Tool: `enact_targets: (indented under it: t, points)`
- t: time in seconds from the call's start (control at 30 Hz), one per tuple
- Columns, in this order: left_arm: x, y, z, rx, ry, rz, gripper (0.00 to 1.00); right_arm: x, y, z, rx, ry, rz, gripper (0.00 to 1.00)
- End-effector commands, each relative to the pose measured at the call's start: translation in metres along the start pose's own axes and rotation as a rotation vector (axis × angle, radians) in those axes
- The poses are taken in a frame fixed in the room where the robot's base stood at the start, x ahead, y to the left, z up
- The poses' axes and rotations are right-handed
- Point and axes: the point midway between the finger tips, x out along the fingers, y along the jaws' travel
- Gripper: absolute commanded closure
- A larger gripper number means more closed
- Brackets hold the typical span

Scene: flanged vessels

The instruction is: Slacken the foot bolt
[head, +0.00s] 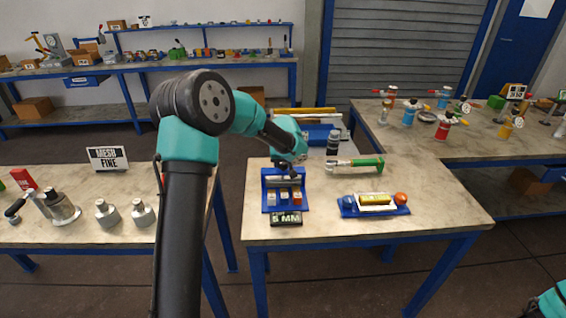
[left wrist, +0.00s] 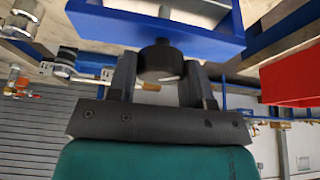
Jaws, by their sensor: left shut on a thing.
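My left gripper (head: 288,168) is at the blue rack (head: 266,190) on the middle table, coming down from above. In the left wrist view, the left gripper's fingers (left wrist: 161,78) are closed on a dark round piece (left wrist: 160,62) right beside a blue part (left wrist: 160,22). I cannot tell whether the dark piece is a tool or a bolt head. The rack's front shows several small blocks, one of them orange (head: 297,198). A dark sign reading 5 MM (head: 286,219) stands in front of the rack. I cannot make out a foot bolt for certain.
A green-handled tool (head: 366,163) lies right of the rack. A blue tray (head: 348,206) with a yellow cylinder (head: 375,199) stands at the right. A dark cylinder (head: 333,145) stands behind. Bare tabletop (head: 430,200) lies at the right.

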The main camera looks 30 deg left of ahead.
Motion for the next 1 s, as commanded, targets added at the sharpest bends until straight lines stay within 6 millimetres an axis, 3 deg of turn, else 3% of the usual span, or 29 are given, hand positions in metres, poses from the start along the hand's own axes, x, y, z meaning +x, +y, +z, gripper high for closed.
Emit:
enact_targets:
  t: [0.6,1.0]
  points:
    - [0.0011,0.0029,0.0006,-0.519,-0.003,-0.216,0.78,0.0,0.0,0.0,0.0,0.0,0.0,0.57]
    - [0.0013,0.0026,0.0006,-0.687,-0.004,-0.286,0.78,0.0,0.0,0.0,0.0,0.0,0.0,0.57]
